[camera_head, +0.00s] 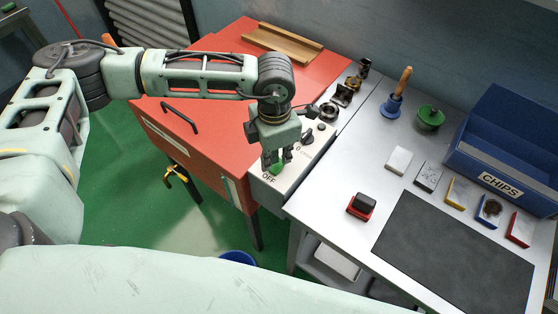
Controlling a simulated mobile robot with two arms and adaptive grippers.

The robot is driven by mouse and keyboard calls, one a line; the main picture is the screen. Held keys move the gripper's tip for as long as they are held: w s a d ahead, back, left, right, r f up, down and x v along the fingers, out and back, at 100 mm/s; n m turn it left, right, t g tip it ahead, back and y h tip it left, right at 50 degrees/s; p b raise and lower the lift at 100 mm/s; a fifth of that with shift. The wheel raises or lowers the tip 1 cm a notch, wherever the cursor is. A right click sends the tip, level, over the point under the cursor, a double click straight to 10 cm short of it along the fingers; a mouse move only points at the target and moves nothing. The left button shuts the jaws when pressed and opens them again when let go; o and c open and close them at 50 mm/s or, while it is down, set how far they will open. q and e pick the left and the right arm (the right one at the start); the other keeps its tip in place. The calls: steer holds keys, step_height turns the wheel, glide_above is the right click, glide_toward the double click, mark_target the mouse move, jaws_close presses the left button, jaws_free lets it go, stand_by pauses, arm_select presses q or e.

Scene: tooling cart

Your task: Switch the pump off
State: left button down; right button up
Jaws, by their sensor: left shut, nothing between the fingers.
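A pale control box (293,182) sits between the red cart and the grey worktable. A dark knob (308,136) sits farther back on the box. My right gripper is not in view.
The red cart (225,65) bears a wooden tray (283,44). The grey worktable (345,170) holds a black mat (455,255), a blue "CHIPS" bin (505,150), a wooden-handled brush (397,95) and several small blocks. Dark fittings (345,94) stand behind the box.

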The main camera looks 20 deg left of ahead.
mark_target(275, 168)
arm_select(q)
steer(key=shift+r+p, duration=0.9)
steer(key=shift+r, duration=1.75)
